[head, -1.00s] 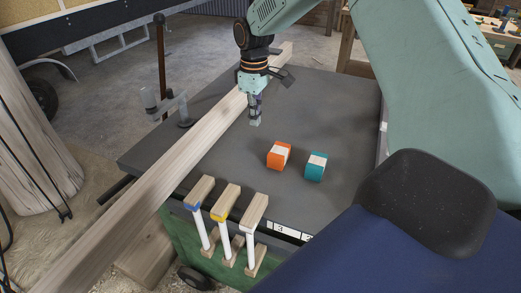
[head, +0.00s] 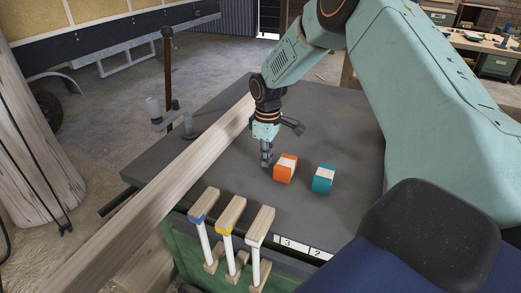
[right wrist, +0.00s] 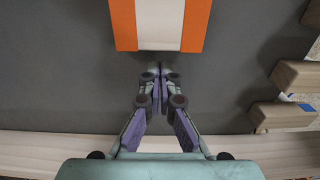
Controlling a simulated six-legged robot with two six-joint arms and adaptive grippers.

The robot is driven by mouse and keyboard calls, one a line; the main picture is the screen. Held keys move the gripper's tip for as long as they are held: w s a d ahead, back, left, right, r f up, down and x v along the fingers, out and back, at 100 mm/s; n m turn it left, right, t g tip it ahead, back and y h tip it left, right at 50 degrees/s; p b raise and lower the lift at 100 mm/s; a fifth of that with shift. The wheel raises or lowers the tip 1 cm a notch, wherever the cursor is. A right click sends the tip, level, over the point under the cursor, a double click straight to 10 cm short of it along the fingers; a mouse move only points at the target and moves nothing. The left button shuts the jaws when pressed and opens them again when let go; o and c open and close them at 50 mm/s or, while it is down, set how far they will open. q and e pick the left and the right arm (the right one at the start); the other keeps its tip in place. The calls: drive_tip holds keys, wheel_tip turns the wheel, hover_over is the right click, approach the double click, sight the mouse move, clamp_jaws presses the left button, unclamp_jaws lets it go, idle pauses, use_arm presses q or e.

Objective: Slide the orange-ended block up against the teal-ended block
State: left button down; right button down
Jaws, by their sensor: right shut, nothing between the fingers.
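The orange-ended block (head: 285,168) lies on the dark grey table, with a pale middle band and orange ends. In the right wrist view the orange-ended block (right wrist: 160,22) is just ahead of my fingertips. The teal-ended block (head: 323,179) stands to its right in the head view, with a gap of bare table between them. My right gripper (head: 267,160) is shut and empty, pointing down at the left side of the orange-ended block. The shut fingertips (right wrist: 161,72) show a small gap to the block in the wrist view. My left gripper is not in view.
A long wooden beam (head: 165,190) lies along the table's left side. Several wooden-headed mallets with white handles (head: 230,213) hang at the front edge, by number labels (head: 300,246). The grey table top (head: 320,120) is clear behind the blocks.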

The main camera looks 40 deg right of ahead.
sight(285, 168)
drive_tip(key=shift+s+d, duration=0.45)
drive_tip(key=shift+s, duration=0.45)
drive_tip(key=shift+s+d+p, duration=0.2)
drive_tip(key=shift+s+p, duration=0.05)
drive_tip(key=shift+p, duration=0.25)
drive_tip(key=s+d+p, duration=0.1)
drive_tip(key=p, duration=0.1)
drive_tip(key=s+p, duration=0.2)
drive_tip(key=p, duration=0.1)
drive_tip(key=s+d+p, duration=0.1)
drive_tip(key=s+p, duration=0.1)
drive_tip(key=shift+s+d+r, duration=0.15)
drive_tip(key=shift+d, duration=0.15)
drive_tip(key=shift+s+d+f+p, duration=0.2)
drive_tip(key=shift+s+p, duration=0.15)
drive_tip(key=shift+p, duration=0.15)
drive_tip(key=shift+a, duration=0.1)
